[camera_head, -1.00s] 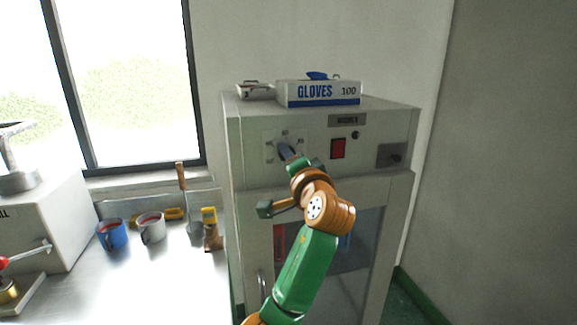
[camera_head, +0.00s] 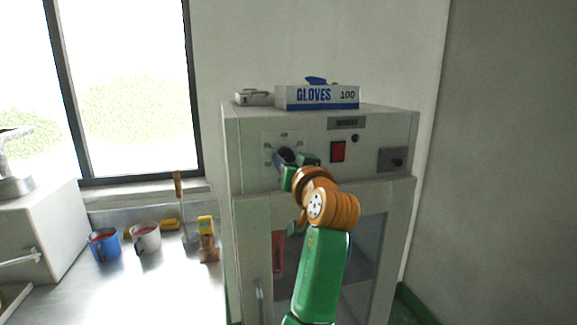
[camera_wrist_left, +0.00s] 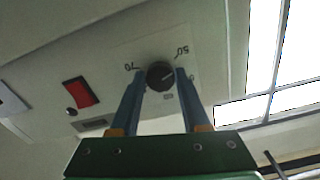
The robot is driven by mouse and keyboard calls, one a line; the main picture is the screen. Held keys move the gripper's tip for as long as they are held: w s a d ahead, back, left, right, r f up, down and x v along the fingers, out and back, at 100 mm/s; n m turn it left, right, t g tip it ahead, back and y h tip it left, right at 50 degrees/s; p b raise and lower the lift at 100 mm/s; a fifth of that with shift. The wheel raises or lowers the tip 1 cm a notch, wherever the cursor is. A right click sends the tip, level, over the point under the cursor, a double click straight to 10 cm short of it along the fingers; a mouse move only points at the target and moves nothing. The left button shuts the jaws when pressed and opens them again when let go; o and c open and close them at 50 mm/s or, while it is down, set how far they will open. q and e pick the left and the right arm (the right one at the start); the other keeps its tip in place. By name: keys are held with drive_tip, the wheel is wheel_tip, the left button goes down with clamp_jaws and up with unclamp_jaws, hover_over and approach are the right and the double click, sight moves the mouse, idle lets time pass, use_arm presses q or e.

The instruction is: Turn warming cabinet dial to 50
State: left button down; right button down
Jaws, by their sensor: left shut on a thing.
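The warming cabinet (camera_head: 240,215) is a grey box with a glass door. Its dark round dial (camera_wrist_left: 160,75) sits on a pale scale plate at the upper left of the front; it also shows in the head view (camera_head: 286,155). In the wrist view the marks 50 and 70 are legible, and a light pointer line on the dial points toward the 50 side; its exact setting is hard to tell. My left gripper (camera_head: 288,166) is shut on the dial, its two blue fingers (camera_wrist_left: 157,80) on either side of it. My right gripper is out of view.
A red switch (camera_head: 338,151) and a latch (camera_head: 392,159) are right of the dial. A glove box (camera_head: 317,97) lies on the cabinet top.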

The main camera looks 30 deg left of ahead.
use_arm(q)
drive_tip(key=shift+r+n, duration=0.2)
drive_tip(key=shift+n, duration=0.9)
drive_tip(key=c, duration=0.6)
unclamp_jaws()
drive_tip(key=shift+o, duration=1.1)
drive_tip(key=shift+w+f, duration=0.1)
drive_tip(key=shift+f, duration=0.05)
drive_tip(key=shift+b, duration=0.35)
drive_tip(key=b+v, duration=0.3)
drive_tip(key=v, duration=0.4)
